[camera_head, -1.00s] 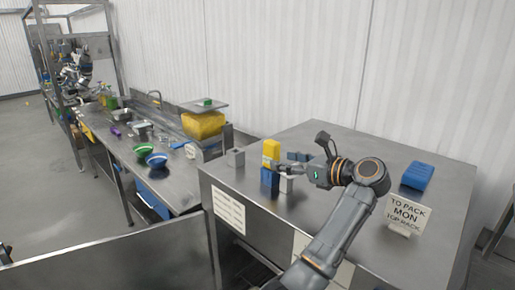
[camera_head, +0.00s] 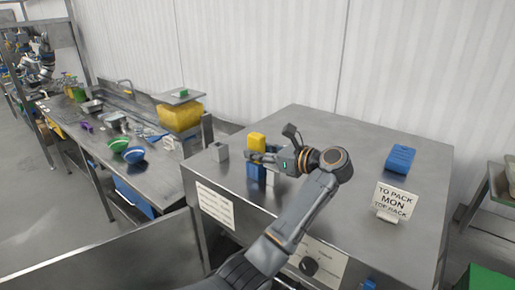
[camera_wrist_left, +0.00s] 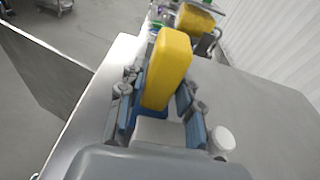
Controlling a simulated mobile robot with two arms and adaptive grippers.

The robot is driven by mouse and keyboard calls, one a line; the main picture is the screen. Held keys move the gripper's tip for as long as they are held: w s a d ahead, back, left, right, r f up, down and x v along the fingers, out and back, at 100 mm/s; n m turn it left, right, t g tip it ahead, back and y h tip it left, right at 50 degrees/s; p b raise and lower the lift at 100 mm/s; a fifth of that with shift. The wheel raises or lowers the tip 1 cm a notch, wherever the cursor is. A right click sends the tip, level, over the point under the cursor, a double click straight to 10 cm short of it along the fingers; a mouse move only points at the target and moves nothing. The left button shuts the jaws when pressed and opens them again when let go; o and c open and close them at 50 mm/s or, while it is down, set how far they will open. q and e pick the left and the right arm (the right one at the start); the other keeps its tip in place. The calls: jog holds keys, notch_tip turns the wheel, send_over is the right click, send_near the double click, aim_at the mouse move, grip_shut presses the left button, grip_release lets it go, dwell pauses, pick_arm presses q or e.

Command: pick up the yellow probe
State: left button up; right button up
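The yellow probe (camera_head: 257,140) stands upright above a blue block (camera_head: 254,171) near the left edge of the steel counter. My left gripper (camera_head: 259,158) is at the probe's lower part and hides some of it in the head view. In the left wrist view the yellow probe (camera_wrist_left: 168,66) rises between the two blue-padded fingers (camera_wrist_left: 158,112). The fingers are wide apart, one on either side, and look open; contact with the probe is not clear. My right gripper is in neither view.
A white block (camera_wrist_left: 158,131) sits close under the gripper. The counter's middle is clear.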

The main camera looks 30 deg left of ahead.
pick_arm(q)
jog(key=shift+a, duration=0.1)
jog(key=c, duration=0.3)
jog(key=shift+a+f, duration=0.1)
jog(key=shift+a, duration=0.15)
grip_shut()
